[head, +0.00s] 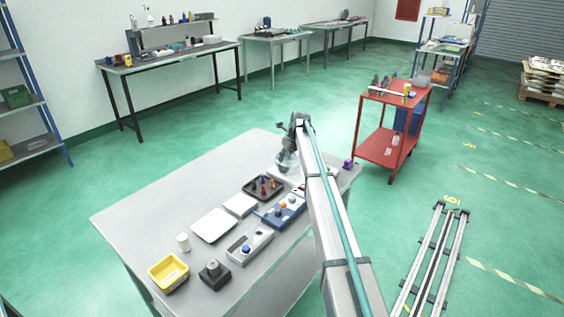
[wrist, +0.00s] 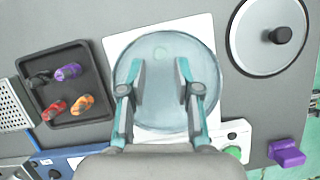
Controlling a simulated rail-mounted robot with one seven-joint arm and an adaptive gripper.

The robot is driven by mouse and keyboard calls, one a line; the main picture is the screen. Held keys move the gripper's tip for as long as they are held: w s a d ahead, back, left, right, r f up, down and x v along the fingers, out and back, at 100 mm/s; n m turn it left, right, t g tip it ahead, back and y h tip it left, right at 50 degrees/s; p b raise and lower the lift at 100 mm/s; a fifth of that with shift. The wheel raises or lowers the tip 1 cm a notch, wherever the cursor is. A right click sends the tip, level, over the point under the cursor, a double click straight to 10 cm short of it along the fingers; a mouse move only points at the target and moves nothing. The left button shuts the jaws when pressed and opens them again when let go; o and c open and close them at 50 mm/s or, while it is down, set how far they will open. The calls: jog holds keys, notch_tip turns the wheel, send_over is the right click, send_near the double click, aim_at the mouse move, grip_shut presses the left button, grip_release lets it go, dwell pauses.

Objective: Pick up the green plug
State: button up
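My gripper (wrist: 161,78) is open, its two fingers apart over a round, pale, translucent dish or cover (wrist: 155,110) in the wrist view. A faint green spot (wrist: 163,54) shows inside its outline, just beyond the fingertips; I cannot tell whether it is the green plug. The round thing lies on a white board (wrist: 203,50). A green round piece (wrist: 234,153) sits on a white fixture at lower right, partly hidden by my gripper. In the head view my gripper (head: 287,162) hangs over the far right part of the table (head: 160,195).
A dark tray (wrist: 88,113) with several purple, orange, red and dark pieces lies at left. A round lid with a black knob (wrist: 283,35) is at upper right. A purple block (wrist: 287,153) lies near the table edge. A red cart (head: 375,145) stands beyond the table.

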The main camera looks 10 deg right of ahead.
jog(key=x, duration=0.3)
jog(key=shift+f+p, duration=0.15)
jog(key=shift+p, duration=0.25)
jog(key=c, duration=0.3)
jog(key=shift+c, duration=0.2)
